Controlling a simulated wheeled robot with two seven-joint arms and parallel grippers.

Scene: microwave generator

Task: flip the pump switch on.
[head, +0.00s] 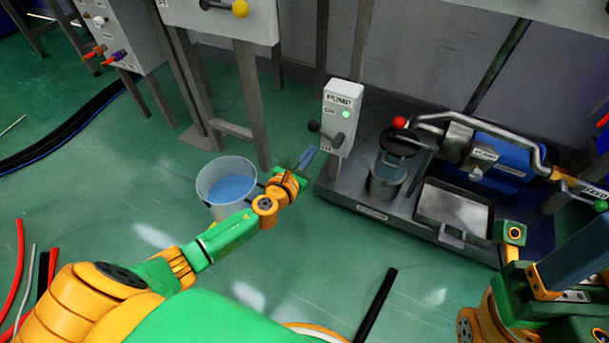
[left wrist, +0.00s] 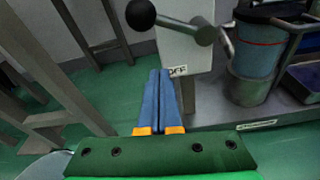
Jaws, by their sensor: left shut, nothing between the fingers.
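The pump switch is a white box (head: 343,100) labelled PUMP on a post, with ON above and OFF below. A green light (head: 346,114) glows on it. Its grey lever ends in a black knob (head: 314,126) that sticks out to the left; in the left wrist view the knob (left wrist: 140,14) is at the top, above the OFF label (left wrist: 178,70). My left gripper (head: 309,152) is shut and empty, just below and left of the lever, apart from it. Its blue fingers (left wrist: 160,73) point towards the box's lower part.
A bucket with blue liquid (head: 202,184) stands left of my left gripper. Right of the box is a metal base (head: 370,212) with a canister (head: 385,180), a tray (head: 455,205) and a red-knobbed lever (head: 399,122). Hoses (head: 70,130) lie on the green floor at left.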

